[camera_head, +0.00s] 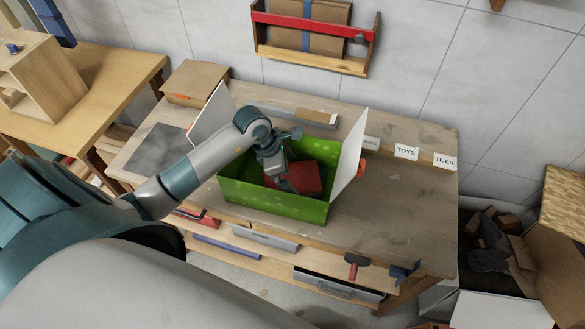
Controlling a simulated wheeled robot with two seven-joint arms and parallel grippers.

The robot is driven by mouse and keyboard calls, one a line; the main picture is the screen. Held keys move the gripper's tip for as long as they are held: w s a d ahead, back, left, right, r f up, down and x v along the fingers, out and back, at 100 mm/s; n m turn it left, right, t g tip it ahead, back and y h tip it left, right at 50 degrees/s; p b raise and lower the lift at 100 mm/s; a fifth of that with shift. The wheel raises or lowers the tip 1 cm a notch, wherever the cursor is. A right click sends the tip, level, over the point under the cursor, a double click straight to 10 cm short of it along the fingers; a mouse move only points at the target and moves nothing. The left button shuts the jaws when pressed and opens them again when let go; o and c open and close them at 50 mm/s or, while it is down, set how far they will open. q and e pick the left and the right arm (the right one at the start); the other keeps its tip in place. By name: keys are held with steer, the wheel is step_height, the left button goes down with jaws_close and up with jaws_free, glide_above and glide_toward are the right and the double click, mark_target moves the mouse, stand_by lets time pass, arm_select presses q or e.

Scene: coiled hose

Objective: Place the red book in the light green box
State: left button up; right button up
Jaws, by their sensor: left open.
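The red book (308,177) lies inside the green box (275,202), toward its right side; the gripper hides part of it. The box stands on the workbench with its white-lined flaps open to the left and right. My left gripper (284,184) is open and reaches down into the box, at the left edge of the book. I cannot tell whether its fingers touch the book. My right gripper is not in view.
The workbench (405,210) is clear to the right of the box. Small TOYS (406,152) and TILES (444,161) signs stand at its back right. A cardboard box (195,82) sits at the back left. A red-railed wall rack (313,30) hangs behind.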

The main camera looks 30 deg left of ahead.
arm_select(q)
steer(key=p+v, duration=0.6)
steer(key=v, duration=0.6)
steer(key=shift+s, duration=0.1)
stand_by(0.4)
